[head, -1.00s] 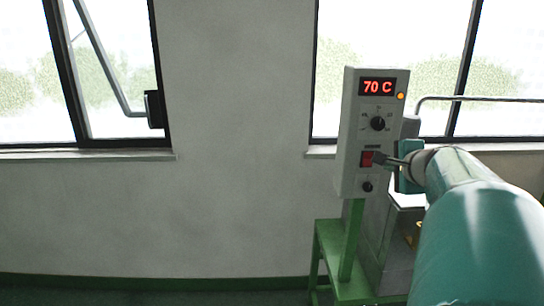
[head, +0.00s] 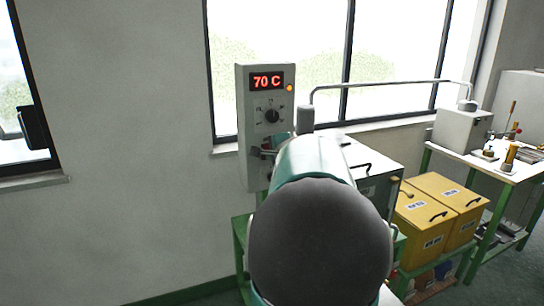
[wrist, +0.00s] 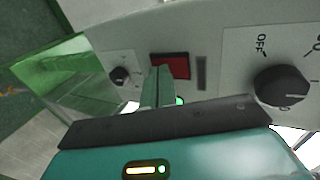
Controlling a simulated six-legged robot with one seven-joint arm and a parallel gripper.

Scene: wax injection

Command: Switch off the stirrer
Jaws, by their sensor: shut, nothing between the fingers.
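The grey control box (head: 258,100) stands upright in the head view, with a red "70 C" display (head: 267,81), a lit orange lamp (head: 290,88) and a black dial (head: 272,115). In the wrist view, the red switch (wrist: 172,66) sits between a small black knob (wrist: 120,76) and the large dial (wrist: 281,86) with an "OFF" mark. My gripper (wrist: 160,80) is shut and empty, its tips at the lower edge of the red switch. I cannot tell whether they touch it. In the head view, my gripper (head: 260,152) is partly hidden by my arm, and the switch is not clear.
A metal tank (head: 368,165) with a dark handle stands right of the control box. Yellow boxes (head: 440,215) sit on a green stand. A bench (head: 500,170) with tools and a grey machine (head: 463,128) is at the right. Windows line the wall behind.

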